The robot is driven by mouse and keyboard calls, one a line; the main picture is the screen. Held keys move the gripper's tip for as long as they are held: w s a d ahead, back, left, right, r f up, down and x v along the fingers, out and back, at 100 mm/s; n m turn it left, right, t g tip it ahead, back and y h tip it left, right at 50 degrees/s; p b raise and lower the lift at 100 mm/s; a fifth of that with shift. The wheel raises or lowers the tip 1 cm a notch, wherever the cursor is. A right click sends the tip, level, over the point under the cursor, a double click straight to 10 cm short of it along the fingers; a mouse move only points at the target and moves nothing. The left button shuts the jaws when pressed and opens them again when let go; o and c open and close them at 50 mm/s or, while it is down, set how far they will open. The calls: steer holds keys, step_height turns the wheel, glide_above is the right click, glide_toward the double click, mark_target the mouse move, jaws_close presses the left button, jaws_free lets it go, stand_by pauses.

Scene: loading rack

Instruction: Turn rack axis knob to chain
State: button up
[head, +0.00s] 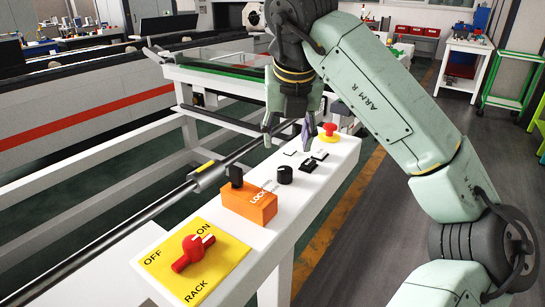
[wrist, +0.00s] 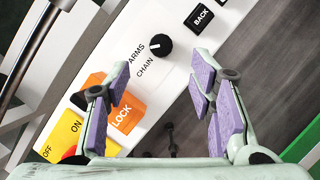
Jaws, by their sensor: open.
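The rack axis knob is a small round black knob (head: 285,174) on the white control panel (head: 318,186). In the wrist view the knob (wrist: 161,45) stands beside printed ARMS and CHAIN labels. Its small white mark seems to be on its left side, toward ARMS; the exact angle is hard to tell. My gripper (head: 287,137) is open and empty above the panel, beyond the knob in the head view. In the wrist view my gripper (wrist: 160,82) has its purple-padded fingers spread wide, with the knob ahead between their lines and not touched.
An orange LOCK block (head: 249,204) with a black handle stands beside the knob. A red rotary switch (head: 193,253) sits on a yellow ON/OFF plate. A red mushroom button (head: 328,130) and black buttons (head: 308,165) are on the panel. A metal rod (head: 158,206) runs along the panel's left.

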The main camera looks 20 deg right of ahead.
mark_target(285, 169)
steer(key=p+x, duration=0.2)
steer(key=x, duration=0.8)
steer(key=shift+s+f+p, duration=0.1)
steer(key=shift+s+p, duration=0.1)
steer(key=shift+p, duration=0.15)
steer(key=shift+c, duration=0.2)
steer(key=c, duration=1.1)
